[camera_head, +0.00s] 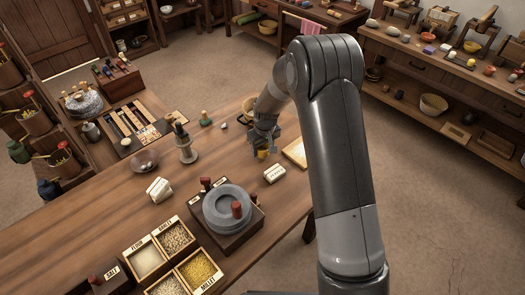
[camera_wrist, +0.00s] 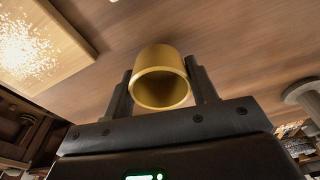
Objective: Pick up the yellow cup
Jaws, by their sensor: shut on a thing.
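The yellow cup (camera_wrist: 160,78) sits between the two fingers of my gripper (camera_wrist: 160,92) in the wrist view, with its round rim facing the camera. The fingers are shut on its sides. In the head view my gripper (camera_head: 261,148) is over the far right part of the wooden table, and a small part of the yellow cup (camera_head: 262,154) shows below it. The gripper hides most of the cup there. I cannot tell whether the cup touches the table.
A white labelled block (camera_head: 275,174) lies close to the gripper, and a pale board (camera_head: 296,151) is to its right. A quern (camera_head: 228,208) with a red handle stands nearer. A grey stand (camera_head: 186,150) is at left. Grain boxes (camera_head: 145,258) fill the near edge.

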